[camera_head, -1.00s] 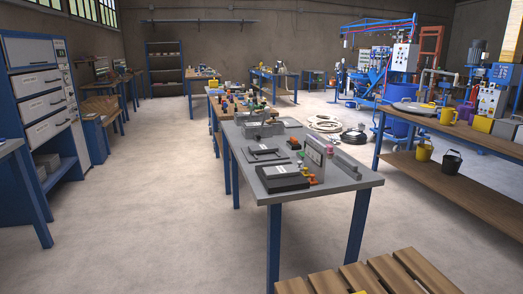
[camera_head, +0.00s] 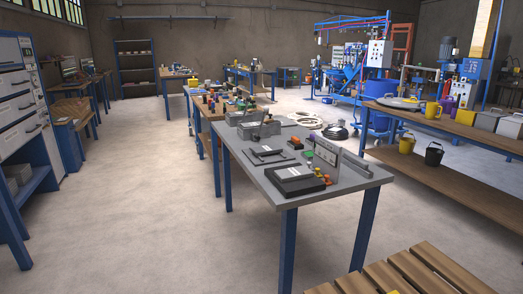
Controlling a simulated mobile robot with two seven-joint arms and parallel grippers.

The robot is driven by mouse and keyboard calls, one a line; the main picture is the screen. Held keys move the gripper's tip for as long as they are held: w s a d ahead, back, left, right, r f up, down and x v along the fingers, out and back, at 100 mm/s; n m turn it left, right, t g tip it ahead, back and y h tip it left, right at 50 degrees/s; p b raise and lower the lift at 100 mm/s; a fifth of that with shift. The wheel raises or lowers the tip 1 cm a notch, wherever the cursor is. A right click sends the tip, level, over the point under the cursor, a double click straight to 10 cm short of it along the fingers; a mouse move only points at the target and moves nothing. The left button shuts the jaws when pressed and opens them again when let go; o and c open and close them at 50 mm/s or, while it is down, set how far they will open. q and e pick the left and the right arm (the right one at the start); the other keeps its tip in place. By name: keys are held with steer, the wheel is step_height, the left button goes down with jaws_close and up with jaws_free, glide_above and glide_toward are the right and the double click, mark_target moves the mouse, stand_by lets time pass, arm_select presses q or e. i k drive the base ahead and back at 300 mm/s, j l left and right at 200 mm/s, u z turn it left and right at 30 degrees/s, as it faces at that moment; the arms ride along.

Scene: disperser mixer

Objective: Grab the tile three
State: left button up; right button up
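No tile that I can tell as tile three shows; the small pieces are too small to read. The nearest grey table (camera_head: 244,168) holds a dark flat case (camera_head: 296,180) with a pale label at its front. Small orange and yellow pieces (camera_head: 323,176) lie beside the case. Behind it is a flat dark frame (camera_head: 269,155). An upright grey plate (camera_head: 327,151) stands at the table's right side, with a small green piece (camera_head: 308,153) near it. Neither of my grippers is in view.
A wooden pallet (camera_head: 393,275) lies at the bottom right. A wooden-topped bench (camera_head: 460,129) with yellow mugs and buckets stands at right. A blue-framed cabinet (camera_head: 22,110) stands at left. The floor (camera_head: 130,200) left of the table is open.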

mark_target(270, 149)
steer(key=i+j+z, duration=0.1)
steer(key=i+j, duration=0.2)
steer(key=i+j+z, duration=0.1)
steer(key=i+j, duration=0.15)
steer(key=j, duration=0.3)
steer(key=i+j+z, duration=0.5)
steer(key=i+j, duration=1.1)
steer(key=j, duration=0.1)
